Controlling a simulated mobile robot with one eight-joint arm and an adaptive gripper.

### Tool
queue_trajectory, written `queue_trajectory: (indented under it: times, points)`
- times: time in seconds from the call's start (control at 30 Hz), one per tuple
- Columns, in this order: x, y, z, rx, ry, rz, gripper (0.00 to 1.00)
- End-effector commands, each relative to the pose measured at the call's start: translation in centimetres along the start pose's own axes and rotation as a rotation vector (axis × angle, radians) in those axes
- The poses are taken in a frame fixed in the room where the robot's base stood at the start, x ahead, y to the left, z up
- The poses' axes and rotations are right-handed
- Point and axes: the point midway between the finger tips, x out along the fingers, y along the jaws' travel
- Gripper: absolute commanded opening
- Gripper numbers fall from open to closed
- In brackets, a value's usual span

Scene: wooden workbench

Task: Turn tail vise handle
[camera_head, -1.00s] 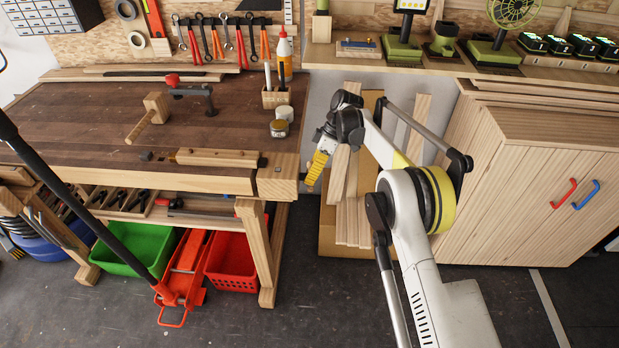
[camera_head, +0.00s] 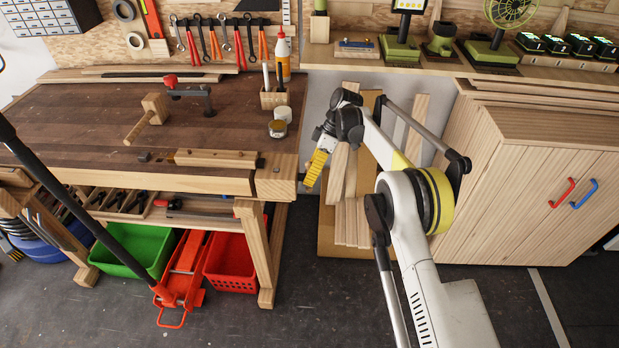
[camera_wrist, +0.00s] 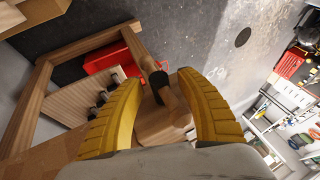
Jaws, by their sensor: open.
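The tail vise handle (camera_wrist: 137,47) is a wooden bar passing through a dark round collar (camera_wrist: 159,79). In the wrist view it lies between my fingertips, slanting from upper left to lower right. The wooden vise block (camera_wrist: 152,133) shows behind it, lower between the fingers. My gripper (camera_wrist: 160,78) has two yellow fingers spread apart, one on each side of the handle; contact is not clear. In the head view my gripper (camera_head: 310,184) hangs tilted downward, just right of the bench's end block (camera_head: 275,182). The handle is not visible there.
Green (camera_head: 150,245) and red (camera_head: 230,268) crates stand beneath. Boards (camera_head: 350,215) lean behind my arm. A cabinet (camera_head: 530,195) stands at right.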

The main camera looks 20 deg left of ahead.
Motion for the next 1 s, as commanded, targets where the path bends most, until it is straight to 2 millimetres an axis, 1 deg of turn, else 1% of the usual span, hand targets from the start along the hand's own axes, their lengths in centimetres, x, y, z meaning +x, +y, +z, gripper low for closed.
queue_trajectory:
  times: [0.23, 0.4, 0.53, 0.77, 0.8, 0.83, 0.9, 1.0]
  points:
    - [-4.3, 0.0, 0.1, 0.003, 0.000, 0.001, 0.44]
    - [-6.3, 0.1, 0.1, 0.002, 0.000, 0.000, 0.44]
    - [-6.9, 0.0, 0.1, 0.001, -0.001, 0.000, 0.44]
    - [-7.0, 0.0, 0.1, 0.001, -0.001, 0.000, 0.44]
    - [-7.0, 0.0, 0.1, 0.002, -0.001, 0.000, 0.37]
    - [-7.1, 0.0, 0.1, 0.003, 0.000, 0.001, 0.36]
    - [-7.5, 0.0, 0.2, 0.012, 0.000, 0.007, 0.36]
    - [-8.8, 0.2, 0.5, 0.044, 0.016, 0.036, 0.36]
